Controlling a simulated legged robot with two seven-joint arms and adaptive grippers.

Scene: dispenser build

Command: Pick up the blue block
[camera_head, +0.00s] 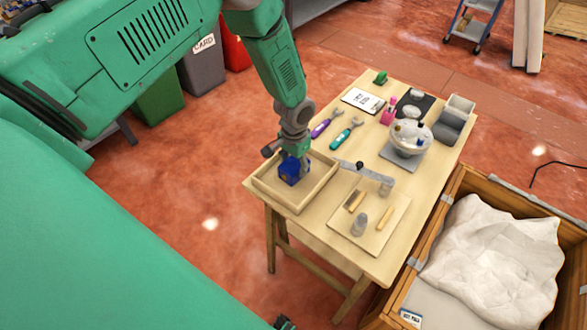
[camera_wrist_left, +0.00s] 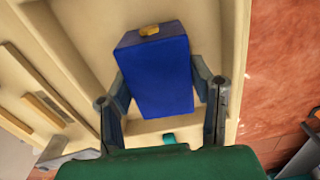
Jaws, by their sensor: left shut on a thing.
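The blue block (camera_head: 291,172) is at the wooden tray (camera_head: 313,199) on the near left of the table. My left gripper (camera_head: 294,160) reaches down over the tray from above and is shut on the block. In the left wrist view the blue block (camera_wrist_left: 158,80) sits between the two fingers of my left gripper (camera_wrist_left: 162,95), one finger on each side. A small yellow patch shows on the block's end. I cannot tell whether the block is lifted clear of the tray floor. My right gripper is not in view.
The wooden table (camera_head: 421,172) also carries a board (camera_head: 368,222) with brushes, a purple tool (camera_head: 325,124), a teal tool (camera_head: 346,132), a bowl (camera_head: 410,138) and a clipboard (camera_head: 363,101). A wooden crate (camera_head: 432,213) with white sheeting stands close on the right.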

